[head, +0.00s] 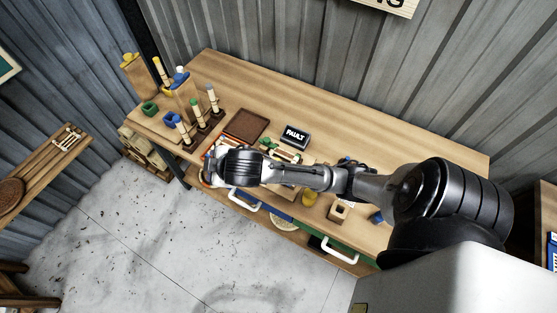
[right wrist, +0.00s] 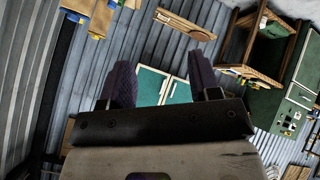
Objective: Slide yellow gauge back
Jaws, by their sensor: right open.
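Several yellow parts show in the head view, and I cannot tell which is the gauge. One yellow piece (head: 129,60) tops a wooden board at the far left of the bench, and a yellow-tipped peg (head: 157,62) stands beside it. A small yellow cylinder (head: 310,197) is near the bench's front edge. My right gripper (head: 212,168) is over the bench's front left part, apart from these yellow parts; its fingers are unclear there. In the right wrist view its two dark fingers (right wrist: 160,75) are spread with nothing between them. My left gripper is not in view.
The wooden bench (head: 400,150) is clear along its back right. A black PAULT box (head: 295,137), a brown tray (head: 246,124) and upright pegs (head: 213,98) stand on it. Green (head: 150,107) and blue (head: 170,118) pieces sit at the left. My right arm hides the bench's middle.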

